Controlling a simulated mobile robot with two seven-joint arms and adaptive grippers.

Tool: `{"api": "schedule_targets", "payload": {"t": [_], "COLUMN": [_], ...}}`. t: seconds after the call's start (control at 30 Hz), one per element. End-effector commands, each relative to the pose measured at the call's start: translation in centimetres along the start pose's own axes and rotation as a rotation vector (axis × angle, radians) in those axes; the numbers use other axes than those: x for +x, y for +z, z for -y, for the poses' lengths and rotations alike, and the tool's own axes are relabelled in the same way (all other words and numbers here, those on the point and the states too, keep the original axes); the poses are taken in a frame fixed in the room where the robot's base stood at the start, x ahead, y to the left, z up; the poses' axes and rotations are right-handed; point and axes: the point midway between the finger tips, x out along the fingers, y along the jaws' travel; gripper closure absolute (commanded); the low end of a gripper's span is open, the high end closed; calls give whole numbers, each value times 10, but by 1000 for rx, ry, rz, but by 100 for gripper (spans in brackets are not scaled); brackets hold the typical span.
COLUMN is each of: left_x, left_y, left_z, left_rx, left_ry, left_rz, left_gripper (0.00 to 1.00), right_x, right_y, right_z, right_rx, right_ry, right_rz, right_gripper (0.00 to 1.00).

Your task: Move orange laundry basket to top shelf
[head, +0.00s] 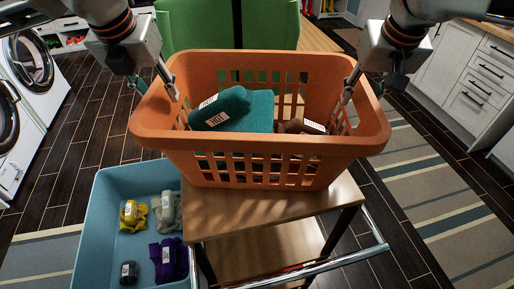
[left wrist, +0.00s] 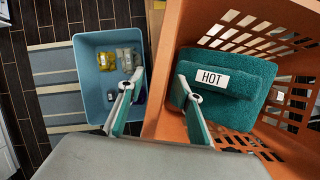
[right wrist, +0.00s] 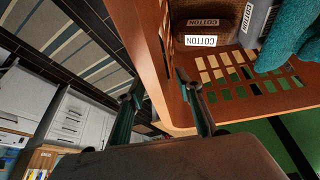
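The orange laundry basket (head: 262,165) stands upright on the wooden top (head: 290,213) of a small cart. It holds a rolled teal towel labelled HOT (head: 222,108) and a brown cloth labelled COTTON (right wrist: 205,22). My left gripper (head: 158,88) is at the basket's left rim, one finger outside and one inside, spread apart with the wall between them; the left wrist view shows this too (left wrist: 158,108). My right gripper (head: 353,88) is at the right rim, its fingers also apart (right wrist: 160,112) around the wall. Whether any finger touches the wall is unclear.
A blue bin (head: 98,222) with several labelled cloths stands on the floor to the left. The cart has a lower shelf (head: 255,260) and a metal rail. A green object (head: 225,25) is behind the basket. White washers (head: 30,75) stand left, white drawers (head: 470,85) right.

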Motion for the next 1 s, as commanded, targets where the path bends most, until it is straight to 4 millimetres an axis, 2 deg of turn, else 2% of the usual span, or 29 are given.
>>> {"api": "schedule_targets", "payload": {"t": [0.17,0.4,0.6,0.83,1.0], "left_x": [-25,-75,-105,-117,-117], "left_y": [1,1,1,0,0], "left_z": [0,0,0,0,0], "left_rx": [-1,0,1,1,1], "left_ry": [-1,-1,-1,-1,-1], "left_rz": [5,5,3,1,1], "left_gripper": [65,65,65,65,65], "right_x": [0,0,0,-5,-29], "right_y": [0,0,0,0,-2], "right_z": [0,0,0,0,0], "right_rx": [1,1,1,1,0], "right_ry": [0,0,0,0,-1], "right_rz": [0,0,0,-1,-6], "right_gripper": [65,65,65,65,65]}}
